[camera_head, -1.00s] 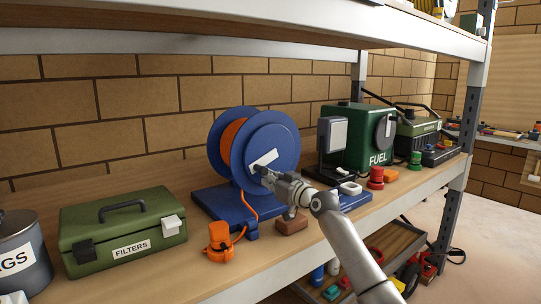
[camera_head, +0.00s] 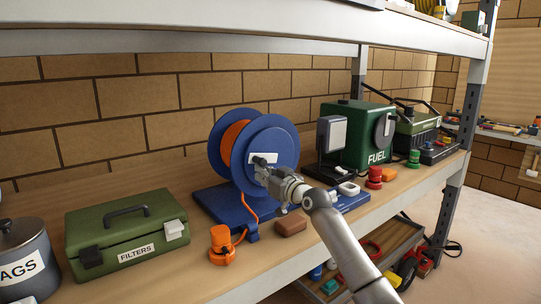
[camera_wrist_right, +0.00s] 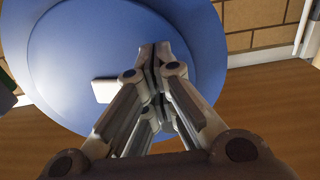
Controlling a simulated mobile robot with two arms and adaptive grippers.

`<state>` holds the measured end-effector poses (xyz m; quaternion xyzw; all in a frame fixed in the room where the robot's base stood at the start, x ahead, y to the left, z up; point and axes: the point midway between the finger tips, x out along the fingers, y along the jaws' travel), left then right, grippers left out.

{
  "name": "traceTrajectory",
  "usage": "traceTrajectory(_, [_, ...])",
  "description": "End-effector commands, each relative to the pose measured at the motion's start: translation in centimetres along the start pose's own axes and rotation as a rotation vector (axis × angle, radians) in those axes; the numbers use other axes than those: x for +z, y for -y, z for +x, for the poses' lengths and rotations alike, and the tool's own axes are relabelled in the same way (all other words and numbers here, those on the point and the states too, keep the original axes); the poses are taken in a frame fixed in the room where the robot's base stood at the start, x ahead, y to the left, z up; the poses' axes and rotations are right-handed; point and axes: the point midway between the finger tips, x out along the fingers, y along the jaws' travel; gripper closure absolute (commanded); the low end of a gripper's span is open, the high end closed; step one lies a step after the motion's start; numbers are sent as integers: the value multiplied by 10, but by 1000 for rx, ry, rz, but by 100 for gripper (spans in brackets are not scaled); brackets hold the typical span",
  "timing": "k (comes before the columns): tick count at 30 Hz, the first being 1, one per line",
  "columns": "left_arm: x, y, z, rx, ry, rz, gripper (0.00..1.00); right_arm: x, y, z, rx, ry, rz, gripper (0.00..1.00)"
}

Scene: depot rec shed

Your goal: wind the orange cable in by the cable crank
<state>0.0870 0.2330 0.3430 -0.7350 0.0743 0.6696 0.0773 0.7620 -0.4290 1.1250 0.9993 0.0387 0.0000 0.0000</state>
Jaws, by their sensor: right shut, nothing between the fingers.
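The blue cable reel (camera_head: 282,140) stands upright on its blue base, with orange cable (camera_head: 234,131) wound between its discs. The pale crank bar (camera_head: 268,158) with a dark knob (camera_head: 257,161) is on the front disc, about level. Part of the pale bar shows in the right wrist view (camera_wrist_right: 103,91). A loose length of orange cable (camera_head: 249,205) hangs over the base to an orange plug end (camera_head: 221,245) on the shelf. My right gripper (camera_head: 262,173) is shut and empty just below the knob, before the disc; any contact is unclear. My left gripper is out of view.
A brown block (camera_head: 290,226) lies by the base. A green filters box (camera_head: 125,235) and a grey pot (camera_head: 24,262) stand left. A dark stand with a grey panel (camera_head: 332,134), red knob (camera_head: 374,177) and green fuel can (camera_head: 352,120) stand right.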

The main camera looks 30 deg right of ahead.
Motion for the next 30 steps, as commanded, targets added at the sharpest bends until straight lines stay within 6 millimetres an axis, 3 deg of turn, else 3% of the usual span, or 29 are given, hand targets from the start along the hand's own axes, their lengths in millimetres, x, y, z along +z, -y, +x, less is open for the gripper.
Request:
traceTrajectory(8, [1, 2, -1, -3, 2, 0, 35, -1, 1, 0, -1, 0, 0, 100])
traceTrajectory(15, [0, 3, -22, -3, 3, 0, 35, -24, 5, 0, -1, -1, 1, 100])
traceTrajectory(25, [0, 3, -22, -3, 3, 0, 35, -23, 5, 0, -1, 0, 1, 100])
traceTrajectory(30, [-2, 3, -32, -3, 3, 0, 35, -38, 3, 0, 0, -1, 0, 100])
